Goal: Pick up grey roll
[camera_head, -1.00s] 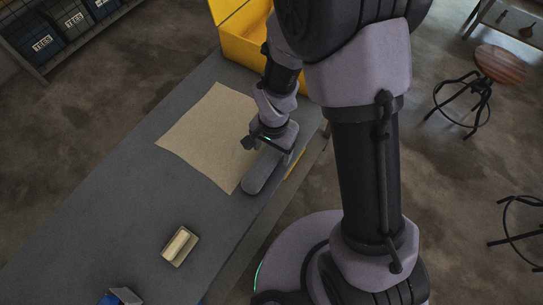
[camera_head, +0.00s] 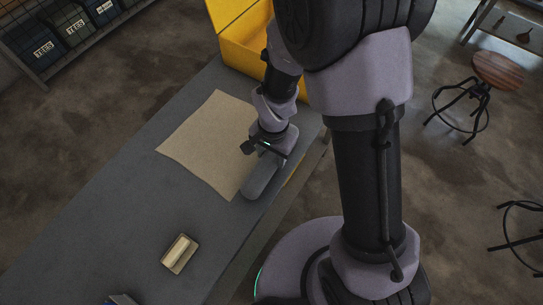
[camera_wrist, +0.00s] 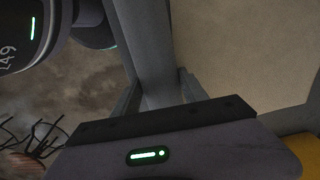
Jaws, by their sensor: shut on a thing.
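The grey roll (camera_head: 262,181) is a long rounded cylinder at the right edge of the workbench, beside the beige sheet. My gripper (camera_head: 266,149) is over the roll's far part and shut on it, hiding that end. In the wrist view the roll (camera_wrist: 152,62) runs up the picture between the two fingers of my gripper (camera_wrist: 157,92). I cannot tell whether the roll touches the bench or hangs just above it.
The beige sheet (camera_head: 207,140) lies flat on the grey bench (camera_head: 120,215). A yellow open box (camera_head: 243,45) stands at the far end. A small tan block on a tray (camera_head: 180,253) lies nearer. Stools (camera_head: 497,72) stand on the floor to the right.

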